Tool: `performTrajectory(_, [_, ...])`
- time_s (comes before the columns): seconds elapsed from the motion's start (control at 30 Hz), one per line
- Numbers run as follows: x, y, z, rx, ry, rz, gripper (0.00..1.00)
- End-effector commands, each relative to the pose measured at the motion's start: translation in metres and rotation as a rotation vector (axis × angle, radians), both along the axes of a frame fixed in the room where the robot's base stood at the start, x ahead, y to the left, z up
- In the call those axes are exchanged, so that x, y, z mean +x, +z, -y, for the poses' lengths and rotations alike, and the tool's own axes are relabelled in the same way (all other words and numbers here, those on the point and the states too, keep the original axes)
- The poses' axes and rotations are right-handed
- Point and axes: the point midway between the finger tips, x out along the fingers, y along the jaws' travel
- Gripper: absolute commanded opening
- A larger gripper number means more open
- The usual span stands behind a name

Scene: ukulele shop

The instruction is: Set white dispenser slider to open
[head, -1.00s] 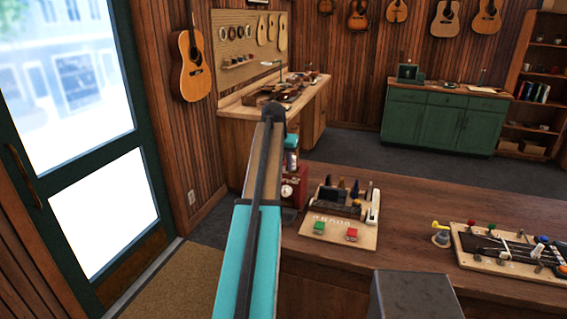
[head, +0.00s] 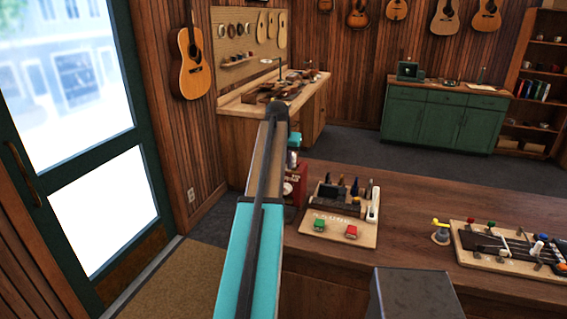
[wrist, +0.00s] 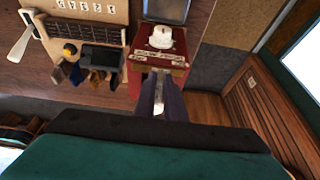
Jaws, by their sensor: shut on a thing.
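A red dispenser (head: 296,186) with a round white dial stands at the left end of the counter, partly behind my arm in the head view. In the wrist view the red dispenser (wrist: 152,62) shows its white dial (wrist: 160,37) and pale labels. My gripper (wrist: 159,84) reaches to the labelled face of the dispenser. Its dark fingers are closed around a narrow pale piece, which looks like the white dispenser slider (wrist: 158,96). The fingers cover most of it, so its position along its track cannot be told.
Right of the dispenser, a wooden board (head: 335,234) holds upright tools, a white tool (head: 373,205), and green and red blocks. A yellow-topped piece (head: 440,231) and a second board (head: 510,247) stand farther right.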

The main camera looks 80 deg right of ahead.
Motion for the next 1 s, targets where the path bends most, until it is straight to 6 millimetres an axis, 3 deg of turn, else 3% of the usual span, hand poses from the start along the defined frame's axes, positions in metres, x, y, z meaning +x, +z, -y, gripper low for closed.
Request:
performTrajectory(0.2, [-0.025,0.0,-0.005,0.0,-0.002,-0.001,0.0])
performTrajectory(0.47, [-0.028,0.0,-0.005,0.001,-0.003,-0.004,0.0])
performTrajectory(0.5, [-0.029,0.0,-0.005,0.001,-0.003,-0.005,0.12])
performTrajectory(0.6, [-0.029,0.0,-0.005,0.001,-0.003,-0.005,0.28])
performTrajectory(1.0, [-0.026,0.001,-0.006,-0.001,-0.001,-0.002,0.29])
